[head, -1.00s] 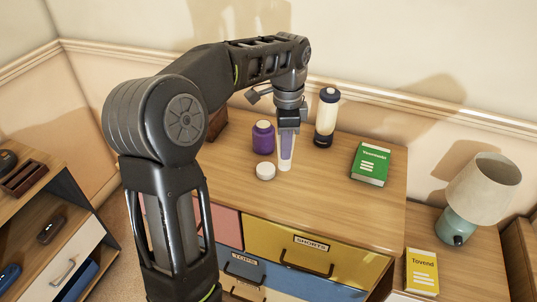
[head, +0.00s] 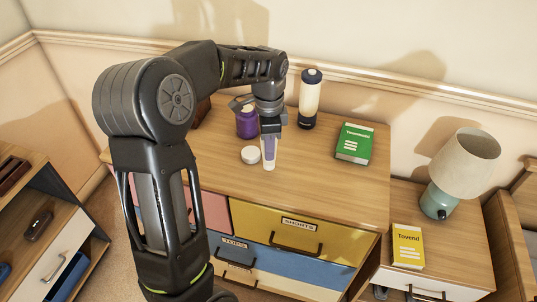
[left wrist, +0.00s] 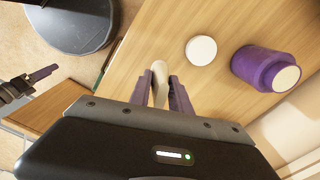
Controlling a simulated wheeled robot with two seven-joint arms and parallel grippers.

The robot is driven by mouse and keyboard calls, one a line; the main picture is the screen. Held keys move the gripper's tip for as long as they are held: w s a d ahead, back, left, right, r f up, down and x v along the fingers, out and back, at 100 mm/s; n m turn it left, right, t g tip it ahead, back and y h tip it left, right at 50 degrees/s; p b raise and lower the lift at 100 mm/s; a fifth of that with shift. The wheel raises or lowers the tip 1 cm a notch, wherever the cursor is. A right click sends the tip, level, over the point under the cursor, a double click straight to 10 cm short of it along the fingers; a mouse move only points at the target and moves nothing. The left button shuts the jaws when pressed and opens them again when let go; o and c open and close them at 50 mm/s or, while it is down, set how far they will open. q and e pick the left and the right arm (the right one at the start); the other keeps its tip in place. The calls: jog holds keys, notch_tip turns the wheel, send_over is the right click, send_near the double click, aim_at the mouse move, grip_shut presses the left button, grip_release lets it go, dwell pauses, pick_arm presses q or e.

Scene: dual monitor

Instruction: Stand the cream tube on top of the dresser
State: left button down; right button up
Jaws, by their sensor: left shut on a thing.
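My left gripper (head: 269,150) points down over the dresser top (head: 320,195) and is shut on the cream tube (head: 269,164). The tube is pale and upright, with its upper part hidden by the fingers. In the left wrist view the pale tube (left wrist: 160,76) shows between the two purplish fingers (left wrist: 161,92). I cannot tell whether its lower end touches the wood. What looks like my right gripper (left wrist: 32,80) shows partly at the left of the left wrist view, with its opening unclear.
A round white lid-like thing (head: 251,154) and a purple jar (head: 247,124) stand close to the tube. A black-capped bottle (head: 309,98) and a green book (head: 355,143) are farther right. A lamp (head: 462,170) and yellow book (head: 408,246) are on the nightstand. The front right top is clear.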

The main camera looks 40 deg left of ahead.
pick_arm(q)
jog(key=shift+f, duration=1.7)
jog(key=shift+f, duration=0.1)
jog(key=c, duration=1.2)
grip_release()
notch_tip(320, 180, up, 12)
jog(key=shift+r, duration=0.15)
